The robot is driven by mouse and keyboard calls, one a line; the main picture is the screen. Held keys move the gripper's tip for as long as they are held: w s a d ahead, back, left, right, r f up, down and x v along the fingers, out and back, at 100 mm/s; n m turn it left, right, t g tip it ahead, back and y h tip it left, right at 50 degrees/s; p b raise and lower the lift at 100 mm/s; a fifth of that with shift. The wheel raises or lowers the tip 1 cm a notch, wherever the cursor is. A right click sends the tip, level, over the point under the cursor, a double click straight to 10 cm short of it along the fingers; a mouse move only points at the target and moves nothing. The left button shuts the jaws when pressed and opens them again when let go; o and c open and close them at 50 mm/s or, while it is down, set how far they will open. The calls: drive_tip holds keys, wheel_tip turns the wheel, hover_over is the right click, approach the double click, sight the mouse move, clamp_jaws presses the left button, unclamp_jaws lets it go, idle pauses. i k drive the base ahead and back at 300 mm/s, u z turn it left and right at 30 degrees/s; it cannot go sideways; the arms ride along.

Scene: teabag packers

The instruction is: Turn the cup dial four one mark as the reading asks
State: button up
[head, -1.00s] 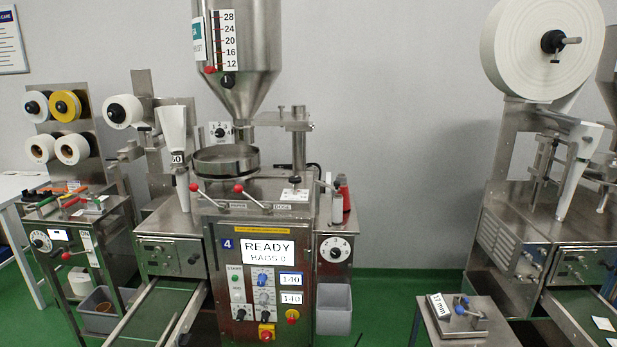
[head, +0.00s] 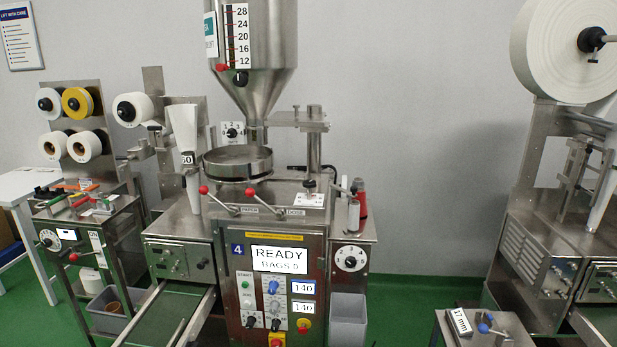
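Packer four (head: 312,240), marked by a blue plate with a 4 (head: 237,250), stands in the middle of the head view. A round white dial with a dark knob (head: 350,258) sits on its right side housing. A smaller white dial with numbers and a dark knob (head: 232,131) is below the hopper. I cannot read which is the cup dial, nor the exact settings. The screen (head: 287,260) reads READY and BAGS with a small figure, probably 0. Two displays below it (head: 303,287) read 140. My gripper is not in view.
A grey bin (head: 348,318) stands below the right dial. Red-knobbed levers (head: 251,191) stick out above the panel. A second packer (head: 560,240) and a small stand marked 17 mm (head: 480,330) are at right. Green floor (head: 410,300) is clear between the packers.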

sight(308, 184)
drive_tip(key=i, duration=1.05)
drive_tip(key=z, duration=0.55)
drive_tip(key=k, duration=0.15)
drive_tip(key=u, duration=3.2)
drive_tip(key=i, duration=0.25)
drive_tip(key=u, duration=0.05)
